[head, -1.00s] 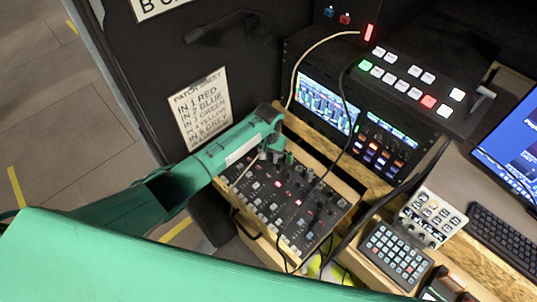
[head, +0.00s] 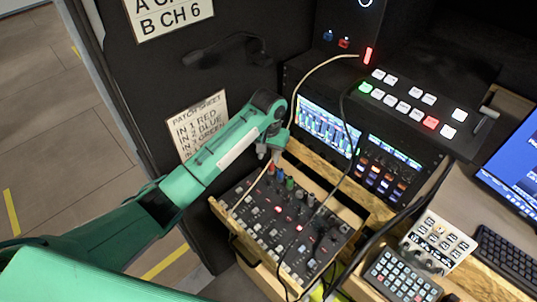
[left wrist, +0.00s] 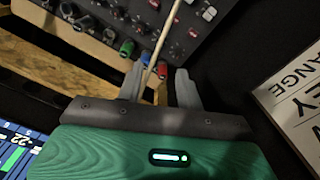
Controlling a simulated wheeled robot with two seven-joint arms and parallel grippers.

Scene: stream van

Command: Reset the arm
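My left arm comes in from the left in the head view, and its left gripper (head: 266,155) is just above the far left corner of the mixer (head: 290,228). In the left wrist view the left gripper (left wrist: 160,85) has two grey fingers spread apart with no object clamped between them. A pale cable (left wrist: 165,42) passes across the gap between the fingers. Green, blue and red plugs (left wrist: 127,47) stand at the mixer's edge just beyond the fingertips. My right gripper is not in view.
A wooden drawer holds the mixer. A rack with lit screens (head: 328,128) and a button switcher (head: 415,100) stand behind it. A keypad (head: 402,273) and a keyboard (head: 508,262) are at right. Dark cables cross the mixer. A patch sheet (head: 201,125) hangs on the dark panel.

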